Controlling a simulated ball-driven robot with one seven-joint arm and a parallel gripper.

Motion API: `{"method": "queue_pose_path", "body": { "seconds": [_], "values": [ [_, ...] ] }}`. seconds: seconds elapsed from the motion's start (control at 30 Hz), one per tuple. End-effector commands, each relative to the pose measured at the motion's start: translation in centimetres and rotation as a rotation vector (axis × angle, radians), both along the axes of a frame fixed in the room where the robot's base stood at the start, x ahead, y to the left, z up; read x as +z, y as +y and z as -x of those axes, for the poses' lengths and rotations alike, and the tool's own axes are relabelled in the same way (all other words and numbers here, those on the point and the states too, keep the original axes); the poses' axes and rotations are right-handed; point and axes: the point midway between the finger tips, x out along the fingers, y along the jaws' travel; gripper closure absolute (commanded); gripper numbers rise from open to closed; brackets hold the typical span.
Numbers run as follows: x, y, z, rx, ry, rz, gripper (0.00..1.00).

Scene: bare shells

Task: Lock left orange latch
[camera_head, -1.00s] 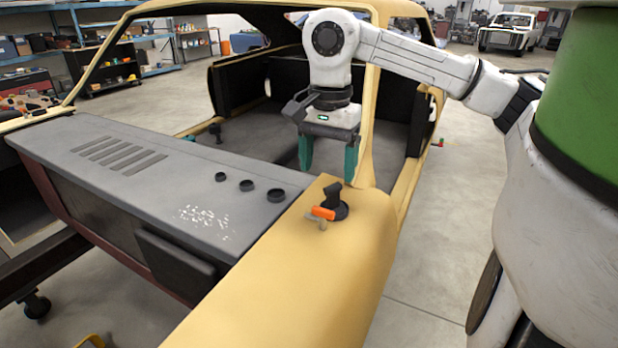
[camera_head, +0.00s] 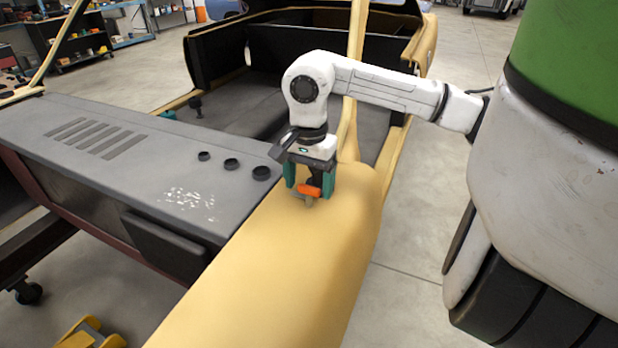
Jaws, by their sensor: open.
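The orange latch (camera_head: 309,190) sits on its black mount on top of the tan fender, near the dashboard's right end. My gripper (camera_head: 310,187) points down over the latch. Its two green fingers are open, one on each side of the latch and its black mount. The fingers partly hide the mount. I cannot tell whether either finger touches the latch.
The grey dashboard panel (camera_head: 130,165) with black round knobs lies left of the latch. The tan fender (camera_head: 290,270) is bare toward the front. A tan pillar (camera_head: 357,50) rises behind my gripper. Open floor (camera_head: 420,300) lies to the right.

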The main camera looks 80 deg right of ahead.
Motion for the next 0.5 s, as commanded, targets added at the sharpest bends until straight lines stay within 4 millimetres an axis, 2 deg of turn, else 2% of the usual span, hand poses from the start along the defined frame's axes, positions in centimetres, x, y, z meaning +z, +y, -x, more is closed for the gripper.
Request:
{"method": "queue_pose_path", "body": {
  "seconds": [0.27,0.5],
  "values": [
    [-0.14,0.00,0.01,0.000,0.000,0.000,0.21],
    [-0.12,-0.01,0.00,0.000,0.000,0.000,0.44]
  ]
}}
